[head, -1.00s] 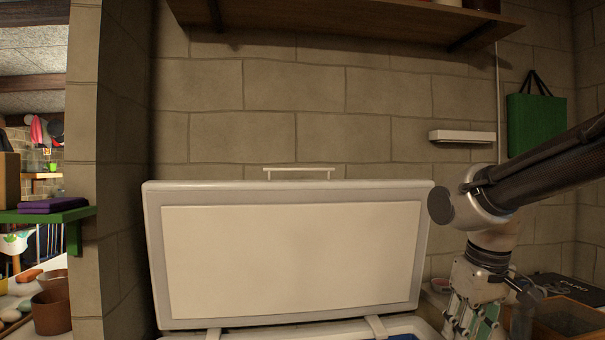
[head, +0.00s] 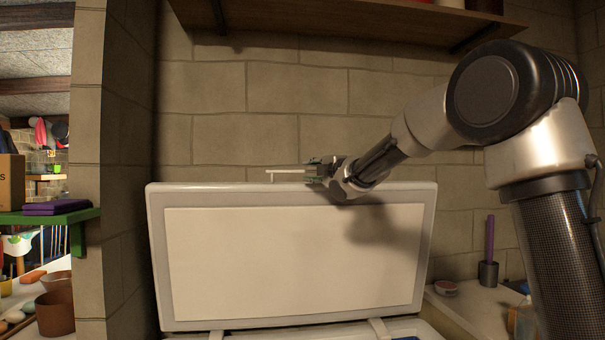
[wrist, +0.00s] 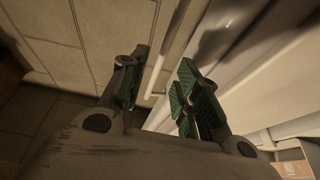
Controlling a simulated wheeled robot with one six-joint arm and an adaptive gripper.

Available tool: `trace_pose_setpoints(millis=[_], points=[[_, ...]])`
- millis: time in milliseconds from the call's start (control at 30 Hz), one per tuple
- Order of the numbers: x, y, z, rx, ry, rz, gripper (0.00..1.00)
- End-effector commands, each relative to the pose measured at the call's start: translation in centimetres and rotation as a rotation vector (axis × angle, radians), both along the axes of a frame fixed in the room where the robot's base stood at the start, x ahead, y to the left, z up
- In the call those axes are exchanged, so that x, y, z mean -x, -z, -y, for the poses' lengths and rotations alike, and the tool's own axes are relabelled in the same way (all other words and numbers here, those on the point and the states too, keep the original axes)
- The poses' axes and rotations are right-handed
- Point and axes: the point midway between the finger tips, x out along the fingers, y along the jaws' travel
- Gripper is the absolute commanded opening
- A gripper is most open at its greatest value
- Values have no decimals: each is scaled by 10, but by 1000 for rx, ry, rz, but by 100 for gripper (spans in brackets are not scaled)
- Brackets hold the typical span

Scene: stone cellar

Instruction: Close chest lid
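The white chest lid (head: 290,260) stands raised and upright against the stone wall, its pale inner panel facing me. A thin white handle (head: 288,171) shows above the lid's top edge. Only a strip of the chest's body (head: 330,332) shows at the bottom. My gripper (head: 318,171) is at the lid's top edge, by the right end of the handle. In the wrist view my gripper (wrist: 163,70) has its green-padded fingers apart, with the handle bar (wrist: 176,45) passing between them in the picture. I cannot tell whether it touches them. The lid (wrist: 265,70) shows at right.
A wooden shelf (head: 340,22) hangs above the lid. A stone wall edge (head: 90,200) stands at left. A counter at right holds a cup with a purple stick (head: 488,272) and a small bowl (head: 446,288).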

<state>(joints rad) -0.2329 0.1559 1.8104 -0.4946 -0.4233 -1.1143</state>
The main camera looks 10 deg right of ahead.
Motion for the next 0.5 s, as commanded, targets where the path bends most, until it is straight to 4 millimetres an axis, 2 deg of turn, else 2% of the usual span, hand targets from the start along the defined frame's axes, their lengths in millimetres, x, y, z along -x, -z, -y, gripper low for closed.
trace_pose_setpoints(millis=[300,500], points=[[-48,2,-21,-3,1,-3,32],[-62,3,-28,-3,2,-5,32]])
